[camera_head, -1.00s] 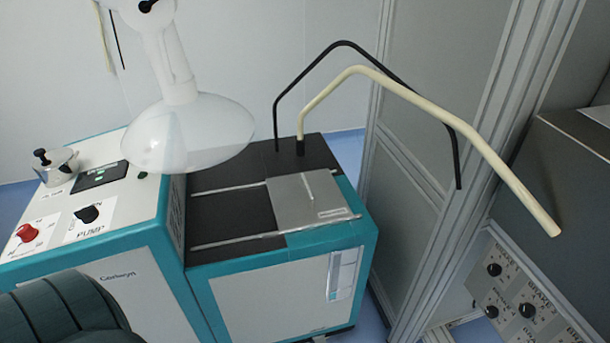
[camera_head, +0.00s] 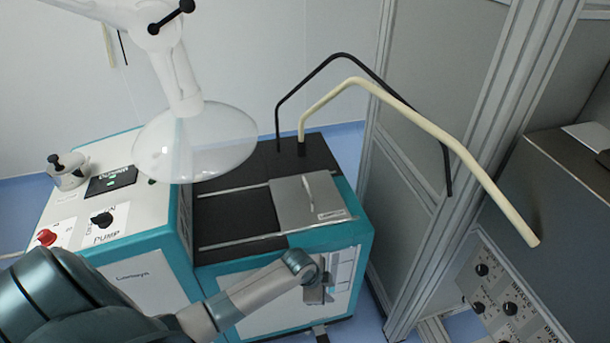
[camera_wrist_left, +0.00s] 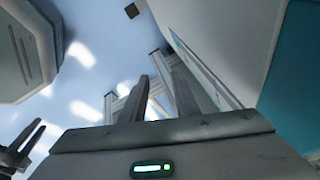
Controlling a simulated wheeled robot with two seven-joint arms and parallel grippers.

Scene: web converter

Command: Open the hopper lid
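The hopper lid is the flat grey metal plate (camera_head: 312,207) with a small raised handle (camera_head: 309,192), lying shut across the right part of the machine's dark top between two rails. My left gripper (camera_head: 318,291) hangs in front of the machine's front panel, below and apart from the lid. In the left wrist view its two fingers (camera_wrist_left: 158,92) stand apart with nothing seen between them. A dark forked shape at the lower left of that view may be my right gripper (camera_wrist_left: 20,150); its opening is unclear.
A clear dome on a white arm (camera_head: 195,145) hangs above left of the lid. A cream bent bar (camera_head: 420,122) and a black one (camera_head: 400,95) rise behind it and lean right. A framed grey partition (camera_head: 410,165) stands close on the right. The control box (camera_head: 95,215) is at left.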

